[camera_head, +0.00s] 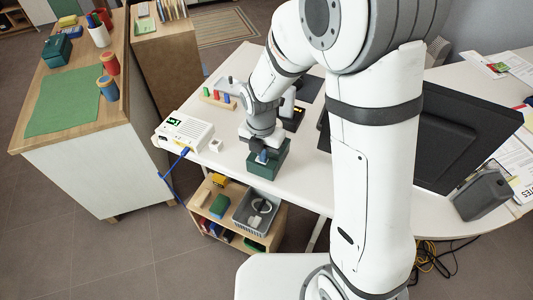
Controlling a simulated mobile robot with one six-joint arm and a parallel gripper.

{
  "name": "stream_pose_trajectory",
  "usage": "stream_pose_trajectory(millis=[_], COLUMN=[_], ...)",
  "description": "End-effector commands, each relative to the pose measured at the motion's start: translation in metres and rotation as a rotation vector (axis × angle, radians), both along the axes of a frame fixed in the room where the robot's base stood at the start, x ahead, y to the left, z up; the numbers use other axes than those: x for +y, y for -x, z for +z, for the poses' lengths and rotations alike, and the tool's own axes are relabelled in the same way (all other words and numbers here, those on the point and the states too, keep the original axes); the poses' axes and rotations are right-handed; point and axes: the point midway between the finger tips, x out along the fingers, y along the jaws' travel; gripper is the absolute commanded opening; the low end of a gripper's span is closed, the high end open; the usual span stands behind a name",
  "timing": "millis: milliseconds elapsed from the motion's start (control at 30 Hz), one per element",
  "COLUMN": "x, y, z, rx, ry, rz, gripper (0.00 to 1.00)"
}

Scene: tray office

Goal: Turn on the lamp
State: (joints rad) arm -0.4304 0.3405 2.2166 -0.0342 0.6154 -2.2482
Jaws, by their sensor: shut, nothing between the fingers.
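My gripper (260,148) points down at the front edge of the white desk (225,161). It is shut, with nothing seen held in it. Right below it is a dark green box (276,166) with a small blue part (262,157) on top, by the fingertips. I cannot tell whether the fingers touch it. I cannot make out a lamp for certain. A dark item with a yellow mark (294,118) stands behind the gripper, partly hidden by my arm.
A peg rack (217,97) lies behind. A monitor (440,130) and dark speaker (483,194) are right. A wooden shelf (280,225) stands below.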

Motion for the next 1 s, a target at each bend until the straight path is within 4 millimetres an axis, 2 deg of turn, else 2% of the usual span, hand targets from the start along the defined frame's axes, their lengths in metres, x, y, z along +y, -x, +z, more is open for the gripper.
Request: stream_pose_trajectory(millis=[167,333,567,800,1000], x=[0.005,0.004,0.002,0.004,0.004], y=[-0.002,-0.002,-0.001,-0.002,-0.001], z=[-0.003,0.011,0.054,0.107,0.135], rx=[-0.008,-0.009,-0.014,-0.015,-0.012], ry=[-0.007,-0.007,-0.008,-0.009,-0.008], rz=[0.003,0.002,0.003,0.003,0.004], gripper=[0.0,0.0,0.0,0.0,0.0])
